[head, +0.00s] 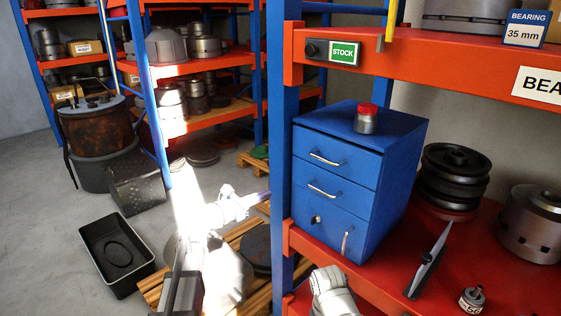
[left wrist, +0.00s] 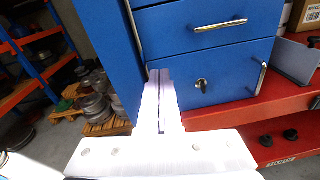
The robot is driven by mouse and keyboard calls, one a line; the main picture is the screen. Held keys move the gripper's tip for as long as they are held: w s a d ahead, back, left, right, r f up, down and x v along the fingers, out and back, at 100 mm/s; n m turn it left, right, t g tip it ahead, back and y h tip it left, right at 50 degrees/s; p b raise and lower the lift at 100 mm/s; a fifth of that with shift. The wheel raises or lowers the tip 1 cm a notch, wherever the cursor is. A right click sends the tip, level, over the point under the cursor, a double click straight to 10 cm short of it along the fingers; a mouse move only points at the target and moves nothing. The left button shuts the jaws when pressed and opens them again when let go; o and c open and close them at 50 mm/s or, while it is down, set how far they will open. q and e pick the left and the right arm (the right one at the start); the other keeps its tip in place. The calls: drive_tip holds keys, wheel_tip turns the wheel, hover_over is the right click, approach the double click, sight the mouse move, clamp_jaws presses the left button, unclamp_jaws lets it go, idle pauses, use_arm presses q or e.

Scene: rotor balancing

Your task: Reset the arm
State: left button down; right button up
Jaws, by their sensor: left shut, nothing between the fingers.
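My left arm reaches up from the bottom of the head view, brightly lit and partly washed out. My left gripper (head: 262,197) is left of the blue rack post, at about the height of the cabinet's lower drawers. In the left wrist view its two white fingers (left wrist: 160,76) lie side by side, shut with nothing between them. Beyond the fingertips in that view is the front of a blue drawer cabinet (left wrist: 238,70), with a lock and metal handles. Whether the fingers touch it I cannot tell. My right gripper is not in view.
The blue post (head: 282,130) is close to my left gripper. A black tray (head: 117,252) and wooden pallet (head: 240,238) are on the floor.

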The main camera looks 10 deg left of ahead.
use_arm(q)
drive_tip(key=s+d+f+m+g+y, duration=0.2)
drive_tip(key=s+d+f+m+g, duration=0.7)
drive_tip(key=s+d+f+m, duration=0.45)
drive_tip(key=s+a+f+m+g+y, duration=0.1)
drive_tip(key=s+f+m+g+y, duration=0.1)
drive_tip(key=s+m+y, duration=0.3)
drive_tip(key=s+a+f+m+g+y, duration=0.2)
drive_tip(key=s+f+m+y, duration=0.2)
drive_tip(key=s+m, duration=0.8)
drive_tip(key=shift+s+a+g+y+p, duration=0.3)
drive_tip(key=shift+s+y+p, duration=0.15)
drive_tip(key=shift+y, duration=0.45)
drive_tip(key=c, duration=1.5)
unclamp_jaws()
drive_tip(key=shift+d+f, duration=0.1)
